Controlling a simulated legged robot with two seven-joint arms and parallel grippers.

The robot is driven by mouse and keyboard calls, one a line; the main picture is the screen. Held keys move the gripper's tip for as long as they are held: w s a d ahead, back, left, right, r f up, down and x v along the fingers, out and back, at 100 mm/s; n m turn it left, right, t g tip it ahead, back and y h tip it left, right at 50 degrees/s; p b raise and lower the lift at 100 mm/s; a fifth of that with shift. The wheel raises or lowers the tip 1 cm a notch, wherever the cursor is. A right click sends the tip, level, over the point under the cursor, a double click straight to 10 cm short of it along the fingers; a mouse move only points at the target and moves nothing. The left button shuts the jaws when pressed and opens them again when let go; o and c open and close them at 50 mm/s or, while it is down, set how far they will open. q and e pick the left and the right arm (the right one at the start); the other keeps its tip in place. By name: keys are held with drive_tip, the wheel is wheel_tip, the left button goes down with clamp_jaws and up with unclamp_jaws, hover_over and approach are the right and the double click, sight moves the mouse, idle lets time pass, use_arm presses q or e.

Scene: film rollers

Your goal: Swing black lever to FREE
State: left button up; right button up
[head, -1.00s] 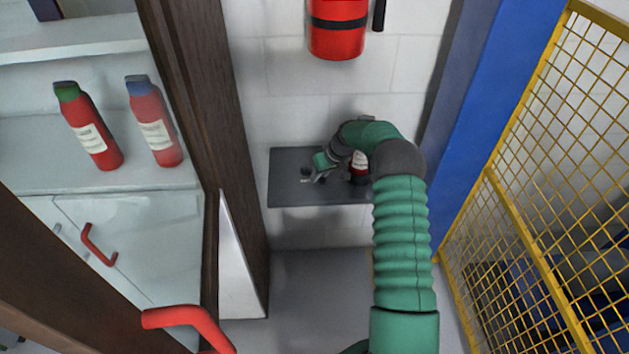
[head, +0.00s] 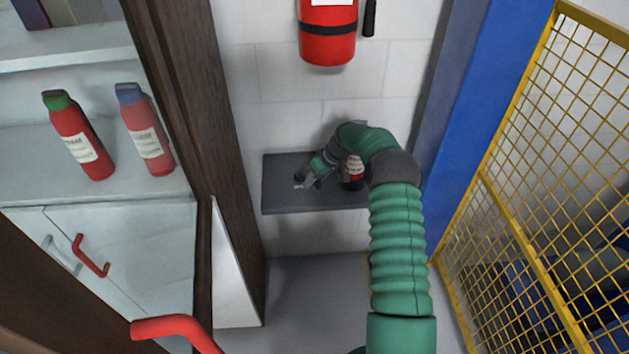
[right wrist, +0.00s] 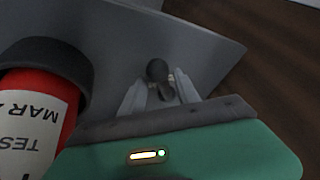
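A small black lever (right wrist: 158,72) with a rounded knob stands on the dark grey shelf plate (right wrist: 208,50) in the right wrist view. My right gripper (right wrist: 160,90) is open, with one pale grey finger on each side of the lever; I cannot tell whether either finger touches it. In the head view my right gripper (head: 309,184) is over the left part of the grey shelf (head: 285,200), and the lever is small and mostly hidden there. No FREE marking is readable. My left gripper is not in view.
A red extinguisher (head: 327,40) hangs above. A brown door frame (head: 185,100) is left, a yellow mesh fence (head: 530,200) right. Red bottles (head: 80,140) stand on a cabinet shelf.

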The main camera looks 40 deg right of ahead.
drive_tip(key=v, duration=1.6)
drive_tip(key=shift+r, duration=0.4)
drive_tip(key=shift+s, duration=0.1)
